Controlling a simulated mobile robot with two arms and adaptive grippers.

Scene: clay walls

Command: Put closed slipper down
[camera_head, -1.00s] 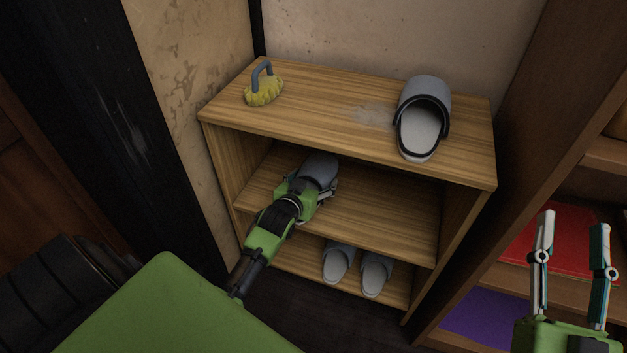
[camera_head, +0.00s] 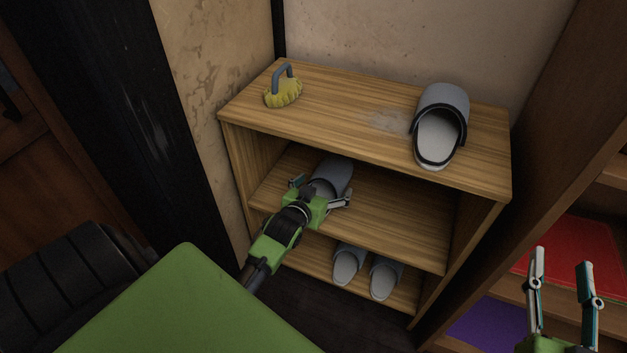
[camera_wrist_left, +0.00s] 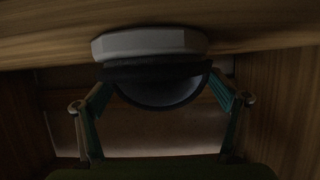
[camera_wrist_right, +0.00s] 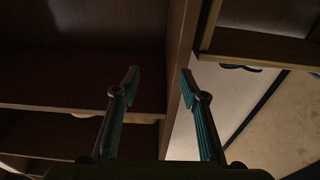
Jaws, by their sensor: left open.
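A grey slipper (camera_head: 337,173) lies on the middle shelf (camera_head: 395,215) of the wooden rack. My left gripper (camera_head: 322,192) is at its near end, open, with one finger on each side. In the left wrist view the slipper (camera_wrist_left: 150,45) shows its pale sole against the shelf board and its dark-rimmed opening between the spread fingers. Another grey slipper with dark trim (camera_head: 440,110) sits on the rack's top at the right. My right gripper (camera_head: 562,285) is open and empty at the lower right, away from the rack.
A yellow brush with a grey handle (camera_head: 283,90) stands on the top's left. A pair of grey slippers (camera_head: 347,263) is on the bottom shelf. The rack's side panels flank my left arm. A shelf at right holds a red item (camera_head: 575,255) and a purple item (camera_head: 490,322).

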